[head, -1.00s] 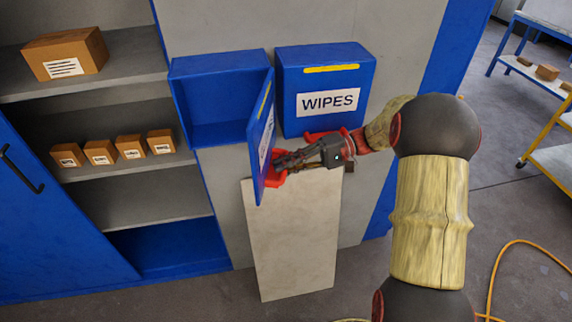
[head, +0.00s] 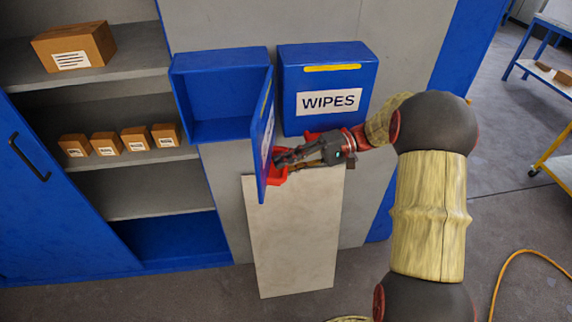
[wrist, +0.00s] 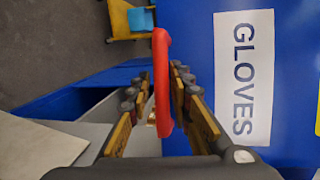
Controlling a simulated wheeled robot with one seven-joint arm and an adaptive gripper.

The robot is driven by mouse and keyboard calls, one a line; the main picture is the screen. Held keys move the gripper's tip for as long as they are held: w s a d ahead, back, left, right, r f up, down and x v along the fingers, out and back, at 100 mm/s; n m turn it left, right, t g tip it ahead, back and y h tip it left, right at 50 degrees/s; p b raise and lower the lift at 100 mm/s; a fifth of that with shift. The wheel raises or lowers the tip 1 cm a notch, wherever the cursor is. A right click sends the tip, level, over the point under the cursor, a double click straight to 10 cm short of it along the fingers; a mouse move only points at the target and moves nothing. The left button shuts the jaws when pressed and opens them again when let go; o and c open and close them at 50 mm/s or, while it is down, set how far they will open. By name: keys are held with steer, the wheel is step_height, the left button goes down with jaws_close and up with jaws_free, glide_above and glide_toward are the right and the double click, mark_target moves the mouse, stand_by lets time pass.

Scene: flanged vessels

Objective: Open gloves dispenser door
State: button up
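The gloves dispenser is the left blue wall box (head: 221,97). Its blue door (head: 265,135) stands swung out from the box, seen almost edge-on, and the inside looks empty. In the wrist view the door shows a white GLOVES label (wrist: 243,78) turned sideways. A red handle (wrist: 162,85) stands out from the door face. My gripper (head: 277,160) is at the lower part of the door. In the wrist view its fingers (wrist: 160,75) lie on both sides of the red handle, apart, with a gap showing at the left. Whether the right finger touches it is hard to tell.
A closed blue WIPES box (head: 327,88) is just right, close to my arm. Shelves at left hold several cartons (head: 73,45). A blue cabinet door (head: 45,200) is at far left. A pale panel (head: 293,235) leans below. A yellow cable (head: 500,280) lies on the floor.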

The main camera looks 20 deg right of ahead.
steer(key=shift+d+r, duration=0.1)
steer(key=d+r, duration=0.2)
steer(key=d, duration=0.9)
steer(key=shift+s+d, duration=0.25)
steer(key=shift+s, duration=0.15)
steer(key=shift+c, duration=0.6)
